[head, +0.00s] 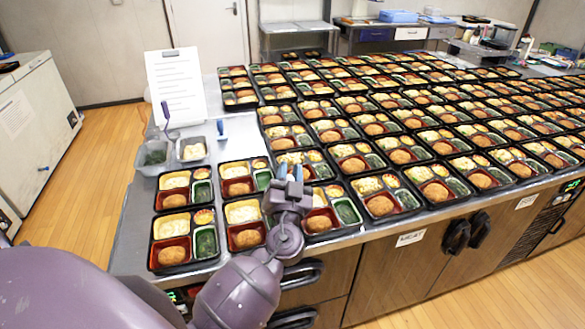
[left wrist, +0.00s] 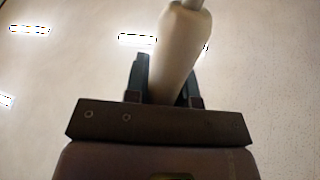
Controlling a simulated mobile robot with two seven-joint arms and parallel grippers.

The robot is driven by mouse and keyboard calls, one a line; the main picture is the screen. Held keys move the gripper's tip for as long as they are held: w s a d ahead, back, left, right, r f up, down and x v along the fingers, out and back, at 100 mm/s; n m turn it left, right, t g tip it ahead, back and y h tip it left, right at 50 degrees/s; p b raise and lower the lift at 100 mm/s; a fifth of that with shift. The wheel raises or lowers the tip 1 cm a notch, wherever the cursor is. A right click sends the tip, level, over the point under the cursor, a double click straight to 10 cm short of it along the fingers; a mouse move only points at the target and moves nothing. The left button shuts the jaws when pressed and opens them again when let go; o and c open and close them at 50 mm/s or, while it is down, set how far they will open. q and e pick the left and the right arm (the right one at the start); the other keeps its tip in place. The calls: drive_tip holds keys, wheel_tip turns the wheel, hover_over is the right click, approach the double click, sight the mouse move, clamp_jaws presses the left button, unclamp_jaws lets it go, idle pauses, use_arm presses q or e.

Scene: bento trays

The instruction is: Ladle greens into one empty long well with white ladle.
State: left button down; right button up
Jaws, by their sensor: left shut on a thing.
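My left gripper (head: 290,175) is over the front row of bento trays in the head view. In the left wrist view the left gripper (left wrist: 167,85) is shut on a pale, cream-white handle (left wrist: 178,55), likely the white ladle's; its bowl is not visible. A clear tub of dark greens (head: 143,170) stands at the table's left end, with a purple handle (head: 165,112) rising by it. A front bento tray (head: 153,268) has greens in its green long well. The gripper and wrist hide part of the tray beside it (head: 228,252), including its long well. I cannot make out an empty long well.
A tub of pale food (head: 180,158) stands beside the greens. A blue-handled tool (head: 221,127) lies near it. A white notice board (head: 175,85) stands at the back left. Many filled trays crowd the table rightward; bare tabletop (head: 130,235) shows at the left edge.

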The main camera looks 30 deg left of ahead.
use_arm(q)
drive_tip(key=w+a+r+n+g+p, duration=0.1)
drive_tip(key=a+r+n+g+p, duration=0.2)
drive_tip(key=a, duration=0.4)
drive_tip(key=shift+w+r+n+g+h+p, duration=0.2)
drive_tip(key=shift+r+n+g+h+p, duration=0.2)
drive_tip(key=shift+r+n, duration=0.5)
use_arm(e)
drive_tip(key=r, duration=0.1)
drive_tip(key=s+r, duration=0.1)
drive_tip(key=shift+s+r, duration=0.1)
drive_tip(key=shift+r, duration=0.2)
drive_tip(key=shift+f, duration=0.1)
